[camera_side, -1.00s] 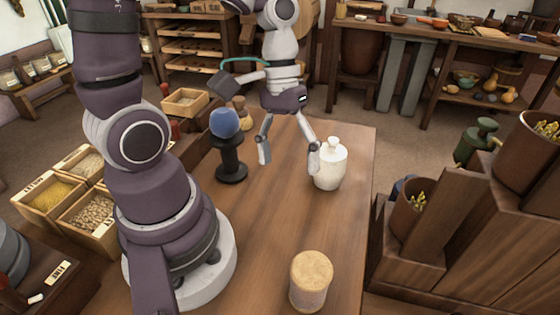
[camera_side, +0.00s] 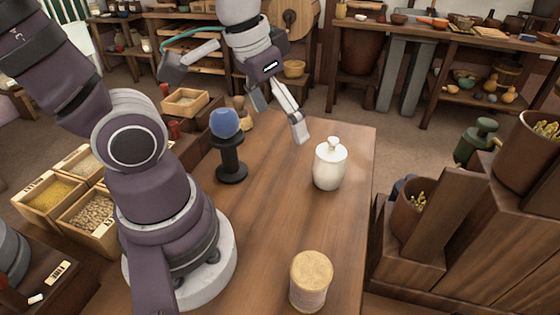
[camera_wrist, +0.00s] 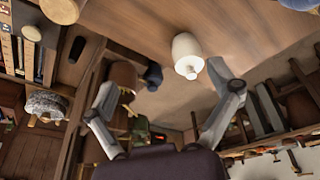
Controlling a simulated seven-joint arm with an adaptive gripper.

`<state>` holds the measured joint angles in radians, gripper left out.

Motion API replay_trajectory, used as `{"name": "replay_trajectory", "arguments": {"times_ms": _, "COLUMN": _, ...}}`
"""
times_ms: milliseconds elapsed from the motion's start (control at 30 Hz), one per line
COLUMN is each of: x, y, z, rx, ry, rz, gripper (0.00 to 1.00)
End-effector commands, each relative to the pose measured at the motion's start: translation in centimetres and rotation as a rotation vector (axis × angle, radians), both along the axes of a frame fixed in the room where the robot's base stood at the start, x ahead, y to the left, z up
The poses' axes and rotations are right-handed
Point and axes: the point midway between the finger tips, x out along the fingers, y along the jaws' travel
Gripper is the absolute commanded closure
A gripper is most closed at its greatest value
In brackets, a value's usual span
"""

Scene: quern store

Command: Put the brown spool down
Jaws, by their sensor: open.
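I cannot pick out a brown spool with certainty, and none is held. A white lidded jar (camera_side: 330,167) stands upright on the wooden table (camera_side: 262,235), near its right edge. It also shows in the wrist view (camera_wrist: 187,54). My gripper (camera_side: 280,118) is open and empty, above the table's far end, behind and left of the jar and apart from it. In the wrist view its fingers (camera_wrist: 162,80) are spread wide with nothing between them. A tan-topped cylinder (camera_side: 310,280) stands at the table's front.
A black spool-shaped stand (camera_side: 231,160) bears a blue ball (camera_side: 224,123), left of the jar. A small tan pear-shaped piece (camera_side: 242,115) is behind it. Open crates (camera_side: 90,219) of grain lie left. Wooden shelving with a pot (camera_side: 409,208) stands right. The table's middle is clear.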

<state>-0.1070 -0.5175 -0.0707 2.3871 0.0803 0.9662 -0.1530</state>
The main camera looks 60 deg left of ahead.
Motion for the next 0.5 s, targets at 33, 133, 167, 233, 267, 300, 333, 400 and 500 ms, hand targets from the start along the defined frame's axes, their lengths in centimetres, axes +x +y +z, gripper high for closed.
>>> {"name": "replay_trajectory", "arguments": {"times_ms": 33, "x": 0.2, "y": -0.1, "z": -1.0, "rx": -0.029, "ry": 0.107, "rz": 0.060, "gripper": 0.11}}
{"name": "replay_trajectory", "arguments": {"times_ms": 133, "x": 0.6, "y": -0.5, "z": -3.1, "rx": -0.111, "ry": 0.323, "rz": 0.187, "gripper": 0.11}}
{"name": "replay_trajectory", "arguments": {"times_ms": 167, "x": 0.6, "y": -0.7, "z": -3.7, "rx": -0.140, "ry": 0.390, "rz": 0.225, "gripper": 0.11}}
{"name": "replay_trajectory", "arguments": {"times_ms": 233, "x": 0.7, "y": -1.1, "z": -5.2, "rx": -0.217, "ry": 0.546, "rz": 0.313, "gripper": 0.11}}
{"name": "replay_trajectory", "arguments": {"times_ms": 267, "x": 0.7, "y": -1.3, "z": -5.8, "rx": -0.253, "ry": 0.610, "rz": 0.349, "gripper": 0.11}}
{"name": "replay_trajectory", "arguments": {"times_ms": 300, "x": 0.7, "y": -1.5, "z": -6.6, "rx": -0.306, "ry": 0.698, "rz": 0.396, "gripper": 0.11}}
{"name": "replay_trajectory", "arguments": {"times_ms": 333, "x": 0.7, "y": -1.7, "z": -7.1, "rx": -0.348, "ry": 0.761, "rz": 0.430, "gripper": 0.11}}
{"name": "replay_trajectory", "arguments": {"times_ms": 400, "x": 0.7, "y": -2.1, "z": -8.2, "rx": -0.451, "ry": 0.904, "rz": 0.504, "gripper": 0.11}}
{"name": "replay_trajectory", "arguments": {"times_ms": 500, "x": 0.8, "y": -2.5, "z": -9.4, "rx": -0.619, "ry": 1.090, "rz": 0.599, "gripper": 0.11}}
